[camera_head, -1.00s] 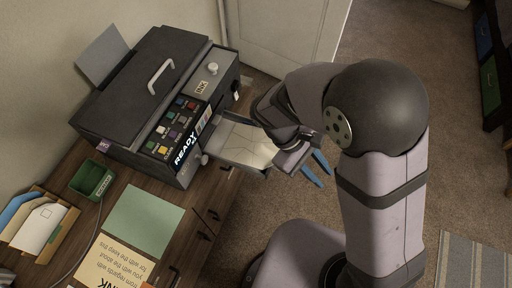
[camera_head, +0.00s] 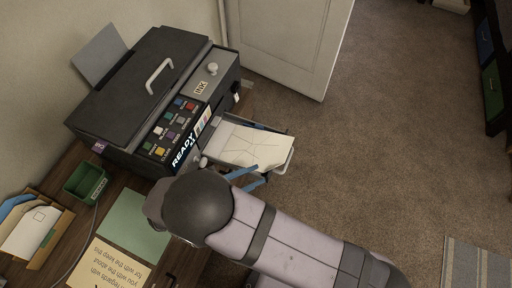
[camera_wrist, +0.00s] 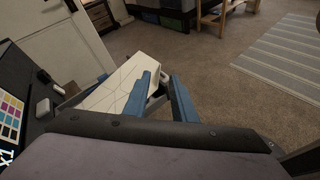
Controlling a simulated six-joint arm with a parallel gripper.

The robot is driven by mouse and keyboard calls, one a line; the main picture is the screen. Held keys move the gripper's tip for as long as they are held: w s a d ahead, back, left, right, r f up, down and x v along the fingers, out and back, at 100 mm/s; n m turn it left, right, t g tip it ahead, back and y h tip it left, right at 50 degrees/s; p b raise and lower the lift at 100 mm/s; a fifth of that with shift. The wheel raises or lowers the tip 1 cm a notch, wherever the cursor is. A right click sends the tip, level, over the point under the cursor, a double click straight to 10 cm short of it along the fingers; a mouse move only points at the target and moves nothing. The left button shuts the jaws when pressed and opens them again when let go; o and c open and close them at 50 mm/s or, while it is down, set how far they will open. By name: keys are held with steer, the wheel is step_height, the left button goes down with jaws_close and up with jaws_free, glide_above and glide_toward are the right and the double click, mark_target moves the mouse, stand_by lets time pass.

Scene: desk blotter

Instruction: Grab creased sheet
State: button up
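The creased sheet (camera_head: 248,147) is pale cream with dark crease lines. It lies on the output tray (camera_head: 285,166) that juts from the right side of the dark printer (camera_head: 150,95). My gripper (camera_head: 253,178) has blue fingers and is at the near edge of the tray, close to the sheet's near edge. In the wrist view the sheet (camera_wrist: 118,82) lies beyond and left of the fingers (camera_wrist: 160,95), which are apart with nothing visible between them. I cannot tell whether a finger touches the sheet.
A green blotter sheet (camera_head: 135,222) and a printed note (camera_head: 100,265) lie on the desk. A green bin (camera_head: 86,180) and an envelope holder (camera_head: 30,232) stand at the left. A white door (camera_head: 285,45) is behind the tray. Open carpet lies to the right.

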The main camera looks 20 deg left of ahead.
mark_target(271, 169)
steer(key=shift+p+x, duration=1.2)
steer(key=shift+x, duration=2.15)
steer(key=shift+f, duration=0.15)
steer(key=shift+a, duration=0.1)
jaws_close()
